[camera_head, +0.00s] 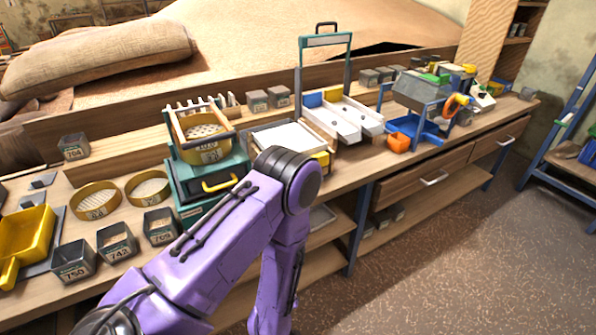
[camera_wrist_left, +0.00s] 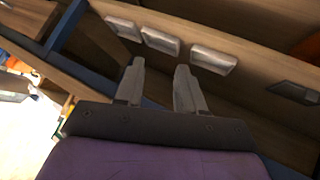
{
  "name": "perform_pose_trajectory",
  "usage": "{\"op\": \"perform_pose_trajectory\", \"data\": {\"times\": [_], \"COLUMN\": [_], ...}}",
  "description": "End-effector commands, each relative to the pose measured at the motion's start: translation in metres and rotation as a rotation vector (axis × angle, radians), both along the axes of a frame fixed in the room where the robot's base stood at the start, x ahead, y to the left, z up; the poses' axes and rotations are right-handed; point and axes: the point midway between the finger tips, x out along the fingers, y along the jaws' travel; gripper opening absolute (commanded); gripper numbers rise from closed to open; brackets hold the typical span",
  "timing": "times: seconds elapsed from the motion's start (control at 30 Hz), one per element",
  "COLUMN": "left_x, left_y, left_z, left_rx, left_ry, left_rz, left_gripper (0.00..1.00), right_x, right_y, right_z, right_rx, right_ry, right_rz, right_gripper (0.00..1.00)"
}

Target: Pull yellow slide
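I cannot tell for sure which part is the yellow slide. In the head view a yellow handle (camera_head: 220,183) is on the front of the teal machine (camera_head: 240,160), and a small yellow block (camera_head: 322,158) shows at the front of the white tray (camera_head: 285,140), partly hidden by my purple left arm. My left gripper shows only in the left wrist view (camera_wrist_left: 160,78). Its two grey fingers are apart with nothing between them. They are over the wooden shelf area below the bench, away from both yellow parts. My right gripper is in neither view.
Round sieves (camera_head: 97,200) and small numbered tins (camera_head: 117,240) stand on the bench left of the machine. A two-lane white chute (camera_head: 345,115) stands right of it. Several small tins (camera_wrist_left: 160,40) lie beyond my fingers. The floor (camera_head: 470,230) in front is clear.

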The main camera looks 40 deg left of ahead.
Motion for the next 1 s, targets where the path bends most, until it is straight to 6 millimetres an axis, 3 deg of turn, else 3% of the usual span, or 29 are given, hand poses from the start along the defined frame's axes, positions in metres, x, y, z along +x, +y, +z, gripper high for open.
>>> {"op": "perform_pose_trajectory", "data": {"times": [0.03, 0.1, 0.2, 0.23, 0.3, 0.4, 0.8, 1.0], "left_x": [0.058, 0.125, 0.186, 0.196, 0.211, 0.221, 0.277, 0.288], "left_y": [0.004, 0.012, 0.023, 0.026, 0.032, 0.040, 0.097, 0.107], "left_z": [0.007, 0.047, 0.111, 0.128, 0.158, 0.177, 0.190, 0.191], "left_rx": [-0.033, -0.108, -0.230, -0.262, -0.321, -0.354, -0.351, -0.350], "left_ry": [-0.224, -0.547, -0.946, -1.039, -1.194, -1.279, -1.274, -1.270], "left_rz": [0.092, 0.230, 0.385, 0.420, 0.475, 0.507, 0.505, 0.502], "left_gripper": [0.38, 0.38, 0.38, 0.38, 0.38, 0.38, 0.38, 0.38], "right_x": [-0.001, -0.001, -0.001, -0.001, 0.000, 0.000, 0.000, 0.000], "right_y": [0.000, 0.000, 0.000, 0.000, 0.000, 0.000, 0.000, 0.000], "right_z": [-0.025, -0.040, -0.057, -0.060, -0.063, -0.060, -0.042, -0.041], "right_rx": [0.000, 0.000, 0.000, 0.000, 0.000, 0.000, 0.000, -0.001], "right_ry": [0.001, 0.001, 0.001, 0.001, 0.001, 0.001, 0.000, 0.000], "right_rz": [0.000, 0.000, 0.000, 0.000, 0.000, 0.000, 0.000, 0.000], "right_gripper": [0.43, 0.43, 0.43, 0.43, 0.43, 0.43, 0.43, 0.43]}}
